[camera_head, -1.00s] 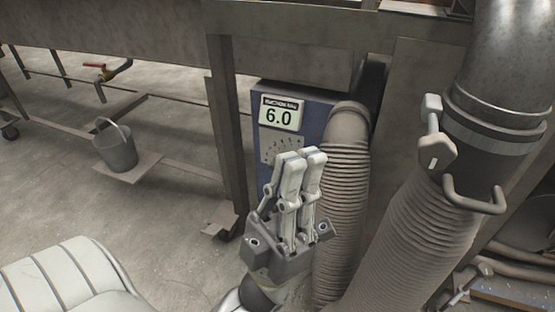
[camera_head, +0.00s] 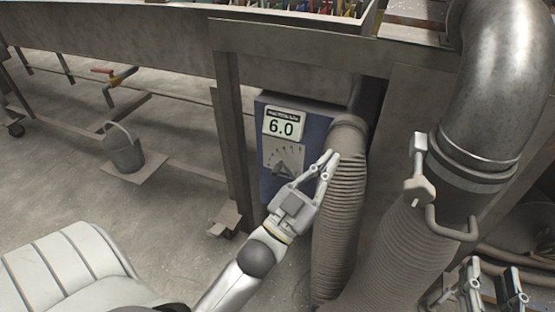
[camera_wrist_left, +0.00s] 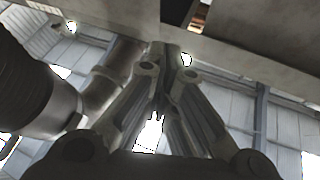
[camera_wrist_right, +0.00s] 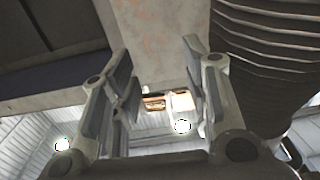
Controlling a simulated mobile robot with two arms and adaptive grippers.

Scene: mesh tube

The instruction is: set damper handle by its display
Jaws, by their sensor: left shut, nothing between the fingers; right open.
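The display (camera_head: 281,127) on a blue box (camera_head: 322,122) reads 6.0, with a dial (camera_head: 284,160) below it. A pale lever handle (camera_head: 418,165) stands upright at the left side of the large metal pipe, with a block at each end. A bent bar handle (camera_head: 455,224) sits lower on the same pipe. My left gripper (camera_head: 328,158) is shut and empty, in front of the ribbed hose beside the box, apart from the handles. It also fills the left wrist view (camera_wrist_left: 162,80). My right gripper (camera_head: 497,275) is open and empty at the lower right, below the pipe.
A ribbed hose (camera_head: 340,215) runs down beside the box, and a wider one (camera_head: 385,245) hangs below the pipe. A metal bench frame (camera_head: 232,130) stands at the left of the box.

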